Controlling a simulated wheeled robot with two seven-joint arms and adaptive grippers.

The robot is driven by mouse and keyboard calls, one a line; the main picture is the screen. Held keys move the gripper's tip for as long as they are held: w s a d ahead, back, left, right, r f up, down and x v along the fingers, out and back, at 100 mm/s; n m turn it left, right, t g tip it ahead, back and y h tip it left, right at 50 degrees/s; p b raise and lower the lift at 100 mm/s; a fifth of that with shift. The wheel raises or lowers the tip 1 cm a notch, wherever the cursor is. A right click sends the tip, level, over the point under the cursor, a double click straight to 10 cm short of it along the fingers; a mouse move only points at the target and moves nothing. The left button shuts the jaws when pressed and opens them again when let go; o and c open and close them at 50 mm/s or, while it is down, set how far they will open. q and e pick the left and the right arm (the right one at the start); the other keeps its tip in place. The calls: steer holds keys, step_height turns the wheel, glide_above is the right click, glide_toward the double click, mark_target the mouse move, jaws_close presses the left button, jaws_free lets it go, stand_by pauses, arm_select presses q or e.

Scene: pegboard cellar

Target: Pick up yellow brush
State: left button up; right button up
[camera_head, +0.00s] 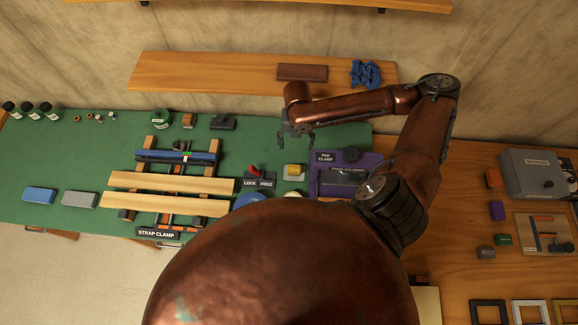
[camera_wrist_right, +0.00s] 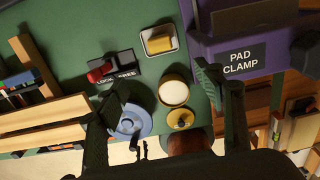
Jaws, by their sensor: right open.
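A small yellow block-like item (camera_head: 294,170) sits in a pale square tray on the green bench mat. It also shows in the right wrist view (camera_wrist_right: 161,42), near the top middle. A round yellow piece with a dark knob (camera_wrist_right: 180,117) lies beside a cream-topped yellow jar (camera_wrist_right: 174,91). I cannot tell which of these yellow things is the brush. My right gripper (camera_head: 297,145) is open and empty, pointing down above the mat, behind the yellow block in the head view. In the wrist view its fingers stand on both sides of the jar. My left gripper is out of view.
The purple pad clamp (camera_head: 342,181) stands right of the yellow block, and the lock/free lever (camera_head: 257,179) left of it. A blue round item (camera_wrist_right: 130,120) is near the jar. Wooden strips (camera_head: 170,183) lie at left. A shelf (camera_head: 210,74) runs behind.

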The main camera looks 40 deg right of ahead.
step_height(320, 180, down, 2)
steer(key=b, duration=0.5)
glide_above(294, 168)
step_height(294, 168, down, 10)
steer(key=shift+r, duration=0.25)
step_height(294, 168, down, 4)
steer(key=shift+s+d+f, duration=0.1)
steer(key=shift+f, duration=2.9)
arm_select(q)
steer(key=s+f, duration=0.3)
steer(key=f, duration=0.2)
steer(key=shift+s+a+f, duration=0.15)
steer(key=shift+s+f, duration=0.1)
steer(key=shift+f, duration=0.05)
